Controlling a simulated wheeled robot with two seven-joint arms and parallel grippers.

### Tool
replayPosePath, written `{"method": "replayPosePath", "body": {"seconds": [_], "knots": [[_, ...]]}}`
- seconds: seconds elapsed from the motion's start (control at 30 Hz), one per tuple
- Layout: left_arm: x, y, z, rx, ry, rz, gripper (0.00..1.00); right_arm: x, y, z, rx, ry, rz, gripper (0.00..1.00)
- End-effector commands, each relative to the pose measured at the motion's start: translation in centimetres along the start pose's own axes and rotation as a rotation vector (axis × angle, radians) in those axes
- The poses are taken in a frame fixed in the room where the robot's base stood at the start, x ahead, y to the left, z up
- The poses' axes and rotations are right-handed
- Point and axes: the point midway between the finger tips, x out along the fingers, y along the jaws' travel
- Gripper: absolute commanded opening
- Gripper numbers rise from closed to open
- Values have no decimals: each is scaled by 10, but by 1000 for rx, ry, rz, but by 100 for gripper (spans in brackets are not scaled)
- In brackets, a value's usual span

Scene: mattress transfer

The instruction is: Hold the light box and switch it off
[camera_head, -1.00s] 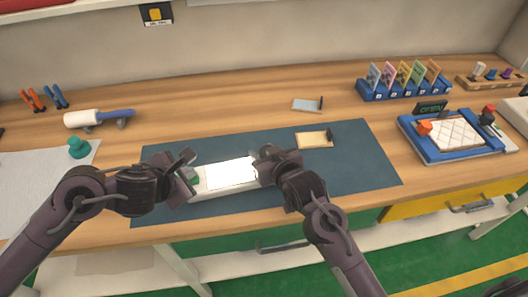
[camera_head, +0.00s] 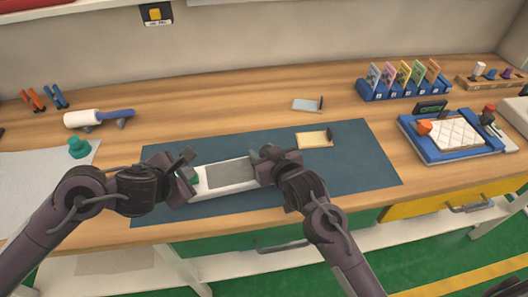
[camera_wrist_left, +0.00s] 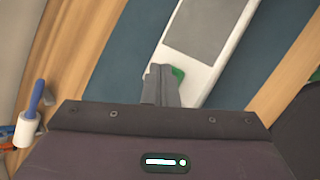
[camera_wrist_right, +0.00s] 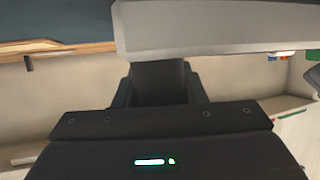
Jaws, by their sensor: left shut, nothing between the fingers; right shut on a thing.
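The light box (camera_head: 232,176) is a white flat box on the blue mat, with a dark grey, unlit panel on top. Its panel shows grey in the left wrist view (camera_wrist_left: 195,30). A green switch (camera_wrist_left: 178,73) sits at its left end. My left gripper (camera_head: 188,172) is shut and empty, its fingertips beside or on the green switch; contact is hard to tell. My right gripper (camera_head: 262,160) is shut on the right end of the light box. In the right wrist view the box edge (camera_wrist_right: 220,28) runs across in front of the fingers.
The blue mat (camera_head: 350,165) lies on the wooden bench. A blue-framed board (camera_head: 450,137) and a card rack (camera_head: 404,88) stand at right. A lint roller (camera_head: 98,118) and green knob (camera_head: 78,148) are at left.

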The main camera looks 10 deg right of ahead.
Motion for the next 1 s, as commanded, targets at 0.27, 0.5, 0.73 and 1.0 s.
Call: {"method": "replayPosePath", "body": {"seconds": [0.27,0.5,0.73,1.0], "knots": [[-7,5,5,1,0,-1,0,0,0,-3,3,6,0,0],[-8,6,7,0,-2,0,0,0,0,-2,2,5,0,0],[-23,17,19,3,-6,1,0,0,0,-2,2,5,0,0],[-42,31,32,1,-6,2,0,0,0,-2,2,4,0,0]]}}
